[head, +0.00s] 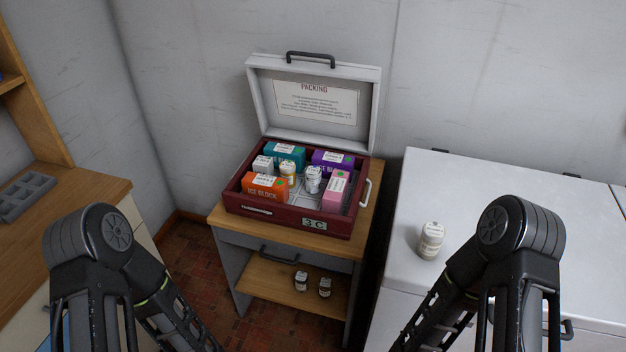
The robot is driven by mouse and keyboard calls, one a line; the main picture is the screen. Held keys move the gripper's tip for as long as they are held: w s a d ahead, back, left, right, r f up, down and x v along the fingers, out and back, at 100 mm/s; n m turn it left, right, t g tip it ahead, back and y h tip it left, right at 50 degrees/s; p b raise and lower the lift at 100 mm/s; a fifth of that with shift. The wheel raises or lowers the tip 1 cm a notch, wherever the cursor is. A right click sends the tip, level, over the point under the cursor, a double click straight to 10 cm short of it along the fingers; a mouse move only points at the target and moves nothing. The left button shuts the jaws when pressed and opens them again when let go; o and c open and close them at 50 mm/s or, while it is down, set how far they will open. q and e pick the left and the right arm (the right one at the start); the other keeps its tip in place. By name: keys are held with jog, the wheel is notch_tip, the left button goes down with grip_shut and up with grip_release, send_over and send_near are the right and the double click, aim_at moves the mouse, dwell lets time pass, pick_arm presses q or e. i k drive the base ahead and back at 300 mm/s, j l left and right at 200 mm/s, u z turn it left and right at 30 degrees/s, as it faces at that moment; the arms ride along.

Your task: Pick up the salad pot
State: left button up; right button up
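No label that I can read says salad pot, so I cannot tell which jar it is. A small whitish jar with a pale lid (431,240) stands upright on the white chest top at the right. Inside the open dark red box are a pale jar with a yellowish body (288,172) and a white jar (312,180). Two small jars (301,281) (324,287) stand on the lower shelf of the wooden stand. My two arms come in from the bottom left and bottom right; both grippers are below the frame.
The red box (258,212), its lid raised, sits on the wooden stand (225,221) and holds orange, teal, purple and pink blocks and a small white box. The white chest top (500,190) is mostly clear. A wooden counter (95,185) with a grey tray (25,195) is at left.

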aim_at(313, 173)
jog(key=i+j, duration=0.1)
jog(key=j, duration=0.35)
jog(key=i+j, duration=0.1)
jog(key=j, duration=0.35)
jog(key=i+j, duration=0.1)
jog(key=j, duration=0.35)
jog(key=z, duration=1.55)
